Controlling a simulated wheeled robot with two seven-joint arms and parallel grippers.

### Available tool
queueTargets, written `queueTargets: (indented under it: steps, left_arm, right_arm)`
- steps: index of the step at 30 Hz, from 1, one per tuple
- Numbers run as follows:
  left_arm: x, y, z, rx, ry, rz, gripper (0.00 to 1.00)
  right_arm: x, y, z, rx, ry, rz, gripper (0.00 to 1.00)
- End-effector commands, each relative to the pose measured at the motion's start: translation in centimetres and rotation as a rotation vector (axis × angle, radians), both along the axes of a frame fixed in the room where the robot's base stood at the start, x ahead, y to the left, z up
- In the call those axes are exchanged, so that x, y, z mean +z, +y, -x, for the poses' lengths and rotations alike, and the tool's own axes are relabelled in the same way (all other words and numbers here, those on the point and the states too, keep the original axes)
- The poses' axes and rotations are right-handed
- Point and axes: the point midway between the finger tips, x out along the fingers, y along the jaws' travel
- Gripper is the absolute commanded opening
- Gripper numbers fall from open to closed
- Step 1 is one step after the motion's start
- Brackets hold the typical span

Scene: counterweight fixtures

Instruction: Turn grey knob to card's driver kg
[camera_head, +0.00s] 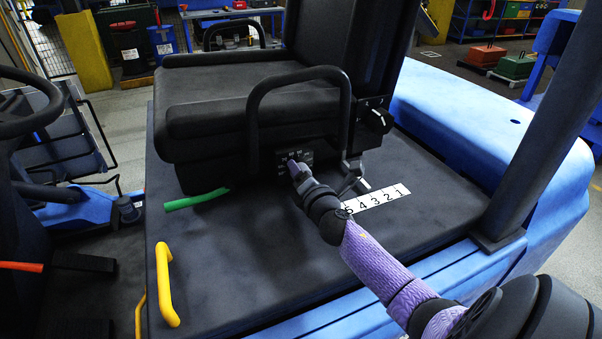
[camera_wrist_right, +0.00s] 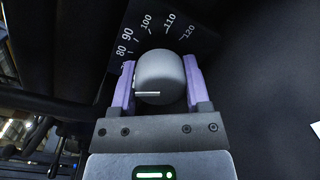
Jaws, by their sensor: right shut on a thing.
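The grey knob (camera_wrist_right: 160,72) sits between the two purple fingers of my right gripper (camera_wrist_right: 160,80) in the right wrist view, and the gripper is shut on it. A white line on the knob runs toward the left finger; I cannot tell which number it meets. The dial plate (camera_wrist_right: 147,42) shows 80, 90, 100, 110 and 120 above the knob; lower numbers are hidden by the finger. In the head view my right gripper (camera_head: 296,167) reaches the dial plate (camera_head: 306,157) low on the seat's side, and hides the knob. I see no driver card. My left gripper is out of view.
A black armrest loop (camera_head: 299,75) stands above the dial. A black side knob (camera_head: 378,121) and a lever (camera_head: 352,178) are to its right. A white number strip (camera_head: 377,199) lies on the deck. A green handle (camera_head: 196,200) and yellow handle (camera_head: 164,285) are left.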

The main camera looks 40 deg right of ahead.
Motion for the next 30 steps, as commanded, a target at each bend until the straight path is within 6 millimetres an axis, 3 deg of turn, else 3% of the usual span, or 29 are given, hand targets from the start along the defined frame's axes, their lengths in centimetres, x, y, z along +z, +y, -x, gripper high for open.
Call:
queueTargets:
  steps: [18, 30]
  left_arm:
    - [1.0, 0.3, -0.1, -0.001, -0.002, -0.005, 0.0]
    - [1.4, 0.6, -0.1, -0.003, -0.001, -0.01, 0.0]
  right_arm:
    - [0.0, 0.0, 0.0, -0.001, -0.16, -0.509, 0.02]
    - [0.0, 0.0, 0.0, -0.002, -0.212, -0.674, 0.02]
